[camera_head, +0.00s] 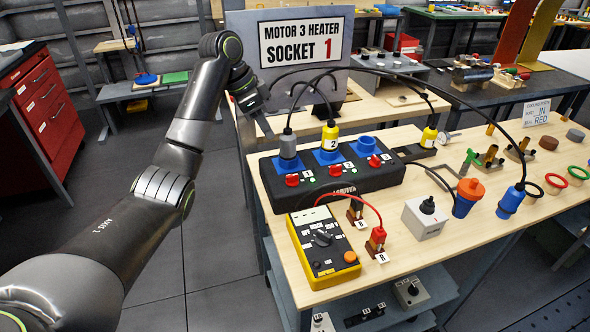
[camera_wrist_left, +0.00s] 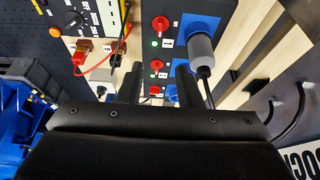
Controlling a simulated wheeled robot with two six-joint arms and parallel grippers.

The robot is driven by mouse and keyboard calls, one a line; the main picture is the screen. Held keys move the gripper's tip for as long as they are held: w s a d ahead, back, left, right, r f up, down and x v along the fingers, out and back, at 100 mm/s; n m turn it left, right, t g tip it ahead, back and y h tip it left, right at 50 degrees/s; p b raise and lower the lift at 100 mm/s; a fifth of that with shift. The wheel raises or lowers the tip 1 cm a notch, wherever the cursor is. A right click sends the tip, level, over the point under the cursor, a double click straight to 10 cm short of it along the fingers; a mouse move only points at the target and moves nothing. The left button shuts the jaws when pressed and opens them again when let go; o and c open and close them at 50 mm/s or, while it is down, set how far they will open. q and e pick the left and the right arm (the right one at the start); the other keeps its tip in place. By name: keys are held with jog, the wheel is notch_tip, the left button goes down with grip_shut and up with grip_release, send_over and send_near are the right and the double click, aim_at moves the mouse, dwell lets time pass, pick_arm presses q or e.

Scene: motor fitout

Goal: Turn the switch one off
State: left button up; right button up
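A black socket box (camera_head: 340,188) stands on the bench with red switches along its front face. The switch nearest the left end, switch one (camera_head: 292,180), sits below the grey plug (camera_head: 288,146); it also shows in the left wrist view (camera_wrist_left: 160,24), by a label 1 and a small green light. The middle switch (camera_head: 334,171) and right switch (camera_head: 375,161) are also red. My left gripper (camera_head: 266,128) is above and behind the box's left end, apart from the switches. In the left wrist view its two fingers (camera_wrist_left: 159,70) are spread with nothing held. My right gripper is out of view.
A yellow plug (camera_head: 330,138) stands in the middle socket; the right blue socket (camera_head: 367,144) is empty. Black cables arch over the box. A yellow meter (camera_head: 326,250) sits in front. A "SOCKET 1" sign (camera_head: 300,40) stands behind.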

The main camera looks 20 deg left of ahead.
pick_arm(q)
jog(key=b, duration=0.9)
send_near(294, 175)
jog(key=x, duration=0.7)
jog(key=shift+f+p, duration=0.1)
jog(key=shift+p, duration=0.3)
jog(key=shift+w+d+f, duration=0.2)
jog(key=shift+f, duration=0.4)
grip_shut()
